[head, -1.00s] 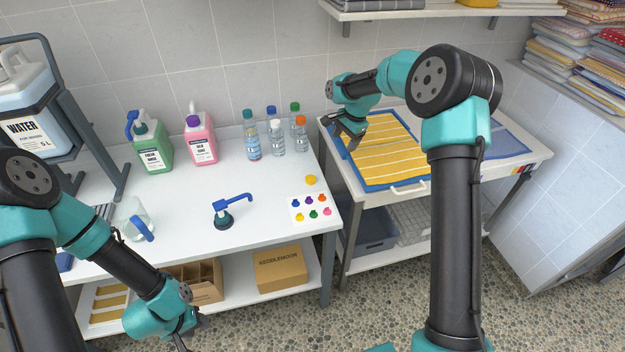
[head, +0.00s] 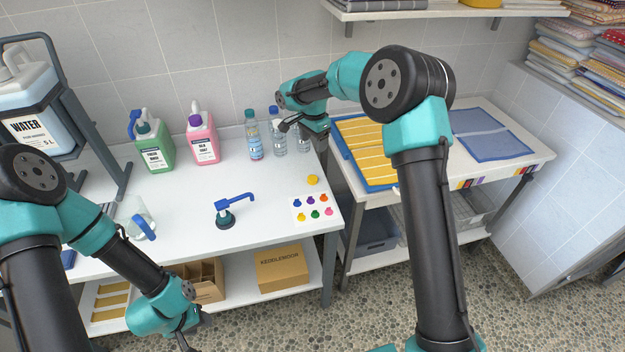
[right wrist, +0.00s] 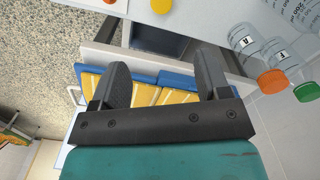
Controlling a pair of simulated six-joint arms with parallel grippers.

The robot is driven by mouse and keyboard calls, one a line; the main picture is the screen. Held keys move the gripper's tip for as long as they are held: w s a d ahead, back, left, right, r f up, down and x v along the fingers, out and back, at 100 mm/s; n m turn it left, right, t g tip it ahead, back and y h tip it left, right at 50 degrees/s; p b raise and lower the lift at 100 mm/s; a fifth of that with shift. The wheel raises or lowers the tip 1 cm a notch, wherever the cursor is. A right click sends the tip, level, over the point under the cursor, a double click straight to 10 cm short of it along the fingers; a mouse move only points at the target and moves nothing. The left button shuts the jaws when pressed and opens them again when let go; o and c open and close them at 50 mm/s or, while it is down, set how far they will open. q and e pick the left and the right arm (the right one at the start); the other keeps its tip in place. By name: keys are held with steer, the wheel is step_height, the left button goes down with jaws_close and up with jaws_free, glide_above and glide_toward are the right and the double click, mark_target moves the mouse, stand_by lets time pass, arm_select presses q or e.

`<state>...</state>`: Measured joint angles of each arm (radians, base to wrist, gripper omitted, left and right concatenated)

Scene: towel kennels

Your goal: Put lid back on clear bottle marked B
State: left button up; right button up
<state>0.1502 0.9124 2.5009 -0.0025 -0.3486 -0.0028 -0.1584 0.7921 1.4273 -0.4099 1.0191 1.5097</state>
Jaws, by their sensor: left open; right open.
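Several clear bottles stand at the back right of the white table. One has a teal cap (head: 250,114), one a blue cap (head: 273,110). A bottle in the front row (head: 279,143) shows no coloured lid. In the right wrist view are bottles with an orange cap (right wrist: 272,82) and a green cap (right wrist: 306,91); I cannot surely read a B. A yellow round lid (head: 312,180) lies on the table near its right edge, also in the wrist view (right wrist: 161,5). My right gripper (head: 291,127) is open and empty, above and before the bottles. My left gripper (head: 187,339) is open, low before the table.
A colour card (head: 312,208) lies in front of the yellow lid. Green (head: 155,142) and pink (head: 203,138) jugs stand behind. A side table with yellow towel (head: 363,147) is on the right.

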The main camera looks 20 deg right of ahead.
glide_above(313, 178)
step_height(313, 178, down, 11)
steer(key=shift+d+f, duration=0.1)
stand_by(0.4)
steer(key=shift+w+f, duration=0.1)
steer(key=shift+f, duration=2.5)
steer(key=c, duration=1)
